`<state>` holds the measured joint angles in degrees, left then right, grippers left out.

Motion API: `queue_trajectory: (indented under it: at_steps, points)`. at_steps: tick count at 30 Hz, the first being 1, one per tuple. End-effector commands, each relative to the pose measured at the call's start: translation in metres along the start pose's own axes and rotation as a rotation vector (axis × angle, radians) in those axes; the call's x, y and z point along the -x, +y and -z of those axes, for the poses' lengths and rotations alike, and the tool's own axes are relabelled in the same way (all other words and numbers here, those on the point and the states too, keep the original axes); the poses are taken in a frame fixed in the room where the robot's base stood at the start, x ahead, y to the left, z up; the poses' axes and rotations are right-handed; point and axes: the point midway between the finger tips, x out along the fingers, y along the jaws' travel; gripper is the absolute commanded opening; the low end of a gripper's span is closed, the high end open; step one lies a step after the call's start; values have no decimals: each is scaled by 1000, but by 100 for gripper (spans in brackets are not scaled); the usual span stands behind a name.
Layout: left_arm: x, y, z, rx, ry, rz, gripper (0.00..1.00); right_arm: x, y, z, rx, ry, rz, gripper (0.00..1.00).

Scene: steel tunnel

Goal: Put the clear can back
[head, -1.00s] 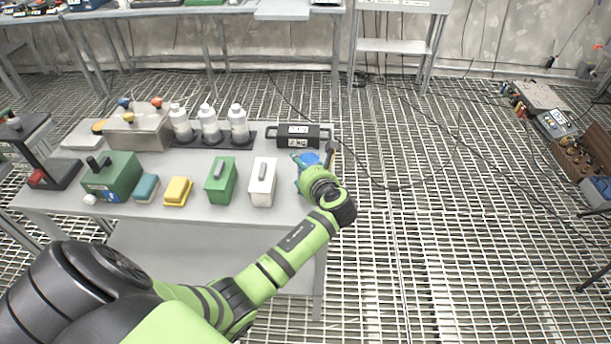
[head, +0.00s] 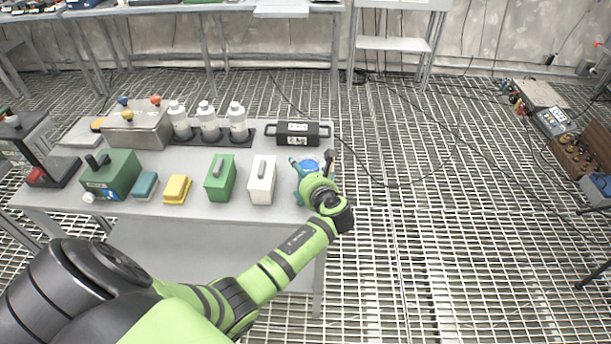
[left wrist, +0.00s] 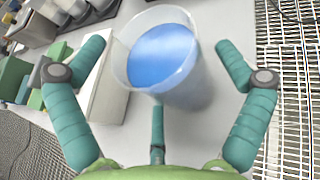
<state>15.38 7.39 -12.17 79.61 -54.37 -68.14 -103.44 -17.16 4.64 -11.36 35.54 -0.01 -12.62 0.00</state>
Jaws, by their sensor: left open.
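The clear can (left wrist: 187,88) stands on the grey table near its right edge, with a translucent wall and a blue inside. In the head view its blue top (head: 308,167) shows just beyond my left gripper (head: 312,162), which partly hides it. In the left wrist view my left gripper (left wrist: 158,62) is open, with two teal fingers spread to either side of the can and a third finger near its lower side. I cannot tell whether any finger touches it. My right gripper is out of view.
A white box (head: 261,180) stands close to the left of the can, then a green box (head: 220,178) and a yellow one (head: 177,190). A black handled device (head: 297,133) lies behind. White bottles (head: 238,122) stand on a dark strip. The table ends just right of the can.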

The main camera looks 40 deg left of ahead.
Motion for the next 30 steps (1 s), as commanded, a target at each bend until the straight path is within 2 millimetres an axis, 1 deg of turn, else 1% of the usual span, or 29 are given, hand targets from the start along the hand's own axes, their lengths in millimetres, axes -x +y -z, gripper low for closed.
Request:
queue_trajectory:
  at_steps: [2,5,8,15,18,21,25,30]
  points:
    - [1,0,-3,1,-1,0,100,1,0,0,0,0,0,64]
    - [11,-1,-2,1,0,3,100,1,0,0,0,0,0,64]
    - [28,-1,-2,2,1,4,100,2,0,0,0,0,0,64]
    - [80,-1,-1,2,1,2,100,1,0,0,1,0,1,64]
    - [98,0,-2,3,1,2,100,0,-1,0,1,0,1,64]
    - [111,0,-2,1,0,1,100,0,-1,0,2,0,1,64]
    - [119,0,-2,2,0,-1,100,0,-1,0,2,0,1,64]
    - [121,0,-2,1,0,-1,100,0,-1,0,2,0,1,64]
